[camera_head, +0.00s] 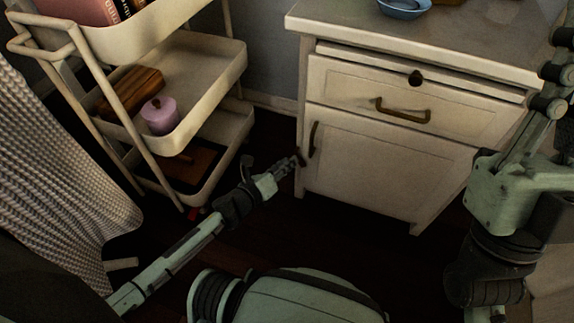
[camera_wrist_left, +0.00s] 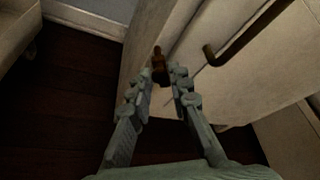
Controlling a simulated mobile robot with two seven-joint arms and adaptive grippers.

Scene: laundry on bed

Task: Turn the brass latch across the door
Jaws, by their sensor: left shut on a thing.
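The brass latch (camera_wrist_left: 158,64) is a small dark brass piece at the edge of the white cabinet's lower door (camera_head: 385,165). My left gripper (camera_head: 301,160) reaches in from the lower left to the cabinet's front left edge. In the left wrist view the two fingers of this gripper (camera_wrist_left: 162,77) sit either side of the latch and are shut on it. The fingers hide part of the latch, and its exact angle is hard to tell. The door looks closed. My right gripper (camera_head: 543,105) is near the right edge, cut off by the frame; its fingertips do not show.
A cream tiered cart (camera_head: 215,75) stands left. Dark floor lies between.

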